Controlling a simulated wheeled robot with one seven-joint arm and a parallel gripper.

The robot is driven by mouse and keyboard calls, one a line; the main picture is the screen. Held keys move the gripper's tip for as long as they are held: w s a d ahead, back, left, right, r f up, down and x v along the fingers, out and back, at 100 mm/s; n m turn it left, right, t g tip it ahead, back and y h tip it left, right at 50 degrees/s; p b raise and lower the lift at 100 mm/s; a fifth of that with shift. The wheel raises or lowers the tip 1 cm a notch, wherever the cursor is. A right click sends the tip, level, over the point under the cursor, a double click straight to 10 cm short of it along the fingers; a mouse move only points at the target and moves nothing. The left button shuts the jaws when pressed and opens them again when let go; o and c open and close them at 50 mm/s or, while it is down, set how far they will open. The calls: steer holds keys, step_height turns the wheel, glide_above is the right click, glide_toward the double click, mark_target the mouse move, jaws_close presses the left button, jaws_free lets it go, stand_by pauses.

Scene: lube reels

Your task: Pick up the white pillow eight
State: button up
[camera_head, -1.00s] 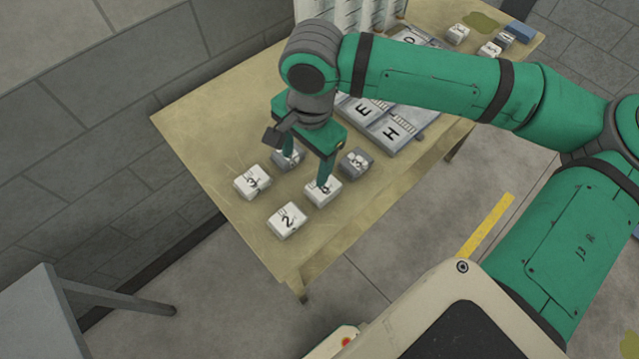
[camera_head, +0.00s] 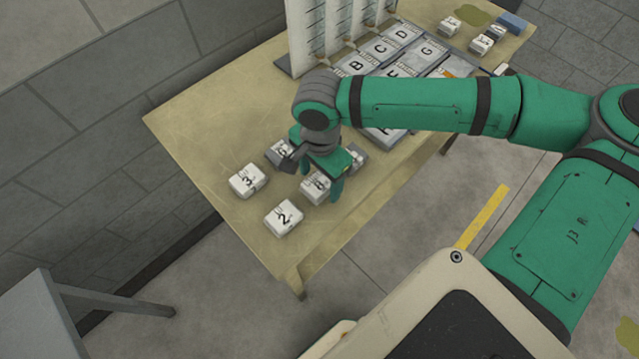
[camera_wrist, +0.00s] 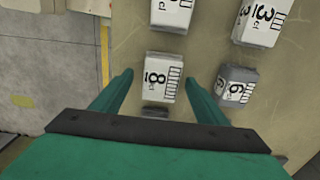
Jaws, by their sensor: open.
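The white pillow block marked 8 (camera_head: 314,190) sits on the wooden table, partly hidden by my gripper in the head view. In the wrist view the white block eight (camera_wrist: 163,77) lies between my two fingertips, label facing up. My gripper (camera_head: 321,180) is open and points down over it; the wrist view shows my gripper (camera_wrist: 159,82) with a finger on each side and a gap to the block on both. I cannot tell exactly how far down the tips reach beside it.
A grey block marked 6 (camera_wrist: 236,85) is close beside one finger. Another grey block (camera_head: 358,158) stands behind the gripper. White blocks 2 (camera_head: 283,218) and 3 (camera_head: 248,180) are nearby. Lettered grey trays (camera_head: 385,50) and a white rack (camera_head: 335,25) stand farther back.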

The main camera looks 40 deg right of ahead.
steer(key=shift+f, duration=0.75)
steer(key=shift+c, duration=0.7)
steer(key=c, duration=1)
steer(key=shift+w, duration=0.1)
steer(key=shift+r, duration=0.1)
